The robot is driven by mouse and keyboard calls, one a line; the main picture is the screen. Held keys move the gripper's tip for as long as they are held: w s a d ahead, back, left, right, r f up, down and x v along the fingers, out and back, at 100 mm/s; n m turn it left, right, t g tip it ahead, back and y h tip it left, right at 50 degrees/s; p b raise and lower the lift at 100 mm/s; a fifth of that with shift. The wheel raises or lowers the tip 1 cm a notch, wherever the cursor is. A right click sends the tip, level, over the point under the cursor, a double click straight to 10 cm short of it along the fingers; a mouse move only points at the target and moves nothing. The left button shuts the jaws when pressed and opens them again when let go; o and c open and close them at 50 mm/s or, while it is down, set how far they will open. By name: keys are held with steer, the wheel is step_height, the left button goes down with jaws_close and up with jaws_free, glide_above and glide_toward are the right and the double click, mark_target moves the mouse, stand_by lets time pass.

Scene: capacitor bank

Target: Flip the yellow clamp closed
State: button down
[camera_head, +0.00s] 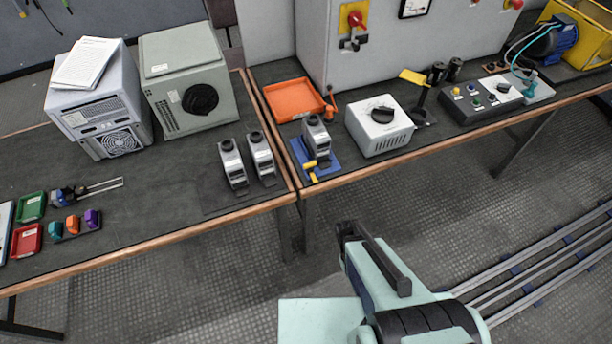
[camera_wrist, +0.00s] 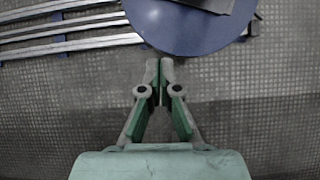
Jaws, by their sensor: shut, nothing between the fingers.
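The small yellow clamp (camera_head: 312,170) is at the front of a blue base (camera_head: 326,160) near the front edge of the right table. A grey capacitor block (camera_head: 317,137) stands on that base behind the yellow parts. The clamp is small in the picture, so its exact angle is hard to tell. My gripper (camera_head: 350,232) is over the floor in front of the table, well apart from the clamp. The wrist view shows the gripper (camera_wrist: 160,72) with its fingertips together and empty, above the floor. The clamp is not in the wrist view.
Two more grey capacitor blocks (camera_head: 246,162) stand left of the table gap. An orange tray (camera_head: 293,100) is behind the blue base, and a white dial box (camera_head: 380,128) is to its right. A yellow flag-like piece (camera_head: 413,77) tops a black stand. Rails (camera_head: 545,270) cross the floor.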

mark_target(304, 185)
steer(key=w+a+r+n+t+h+p, duration=0.1)
steer(key=w+a+r+n+t+h, duration=0.1)
steer(key=w+a+r+n, duration=0.4)
steer(key=w+a+r+n+t+h+p, duration=0.1)
steer(key=w+a+r+n+t+h, duration=0.15)
steer(key=w+r, duration=0.6)
steer(key=w+a+r+n+t+h+p, duration=0.1)
steer(key=w+a+r+n+t+h, duration=0.3)
steer(key=w, duration=0.5)
steer(key=a+r+n+b, duration=0.1)
steer(key=a+r+b, duration=0.1)
steer(key=a, duration=0.2)
steer(key=w+a+r+n+y+b, duration=0.1)
steer(key=a+r+n+b, duration=0.1)
steer(key=a, duration=0.3)
steer(key=a+r+n+y+b, duration=0.1)
steer(key=a+r+n+b, duration=0.1)
steer(key=a+r, duration=0.2)
steer(key=shift+w+a+r+n+t, duration=0.15)
steer(key=shift+w+a+n+t, duration=0.1)
steer(key=shift+w+a+t, duration=0.15)
steer(key=shift+a+r+n+b, duration=0.3)
steer(key=shift+a+r, duration=0.15)
steer(key=shift+a, duration=0.05)
steer(key=shift+d+f, duration=0.1)
